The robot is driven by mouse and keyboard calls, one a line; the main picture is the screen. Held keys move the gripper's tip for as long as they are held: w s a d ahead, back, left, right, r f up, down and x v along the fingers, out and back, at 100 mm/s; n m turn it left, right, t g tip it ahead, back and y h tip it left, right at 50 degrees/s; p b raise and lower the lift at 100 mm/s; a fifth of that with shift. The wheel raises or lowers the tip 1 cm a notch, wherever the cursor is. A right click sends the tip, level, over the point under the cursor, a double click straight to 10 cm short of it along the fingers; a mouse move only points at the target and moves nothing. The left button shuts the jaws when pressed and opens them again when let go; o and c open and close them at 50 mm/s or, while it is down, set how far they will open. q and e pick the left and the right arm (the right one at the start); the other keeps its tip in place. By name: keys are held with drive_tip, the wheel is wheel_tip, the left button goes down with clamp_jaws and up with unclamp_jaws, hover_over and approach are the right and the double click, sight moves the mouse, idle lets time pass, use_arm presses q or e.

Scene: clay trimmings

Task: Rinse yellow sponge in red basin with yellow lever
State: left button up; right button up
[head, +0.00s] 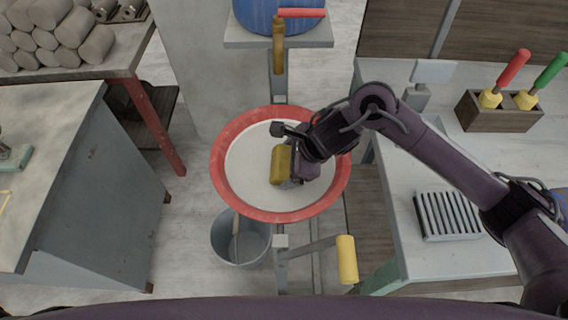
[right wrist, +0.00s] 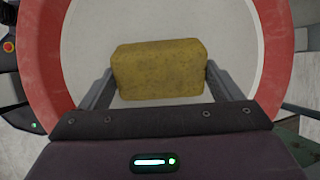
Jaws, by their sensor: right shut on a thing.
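The red basin (head: 220,182) stands in the middle of the head view, with a red rim and a whitish inside. My right gripper (head: 290,168) is over the basin and shut on the yellow sponge (head: 281,165). In the right wrist view the sponge (right wrist: 158,70) sits between the two fingers, with the whitish basin inside behind it. I cannot tell whether the sponge touches the basin's inside. The yellow lever (head: 347,259) is below and right of the basin, on a grey metal arm. My left gripper is not in view.
A red-handled lever (head: 301,13) is by the blue container (head: 262,18) behind the basin. A grey bucket (head: 224,240) stands on the floor below left. The right table bears a slatted rack (head: 448,215) and a wooden block (head: 498,118) with red- and green-handled tools. A grey table (head: 60,200) is left.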

drive_tip(key=shift+w+d+b, duration=0.15)
drive_tip(key=shift+d+b, duration=0.2)
drive_tip(key=shift+d, duration=0.05)
drive_tip(key=shift+r+p, duration=2.65)
drive_tip(key=shift+r, duration=1.9)
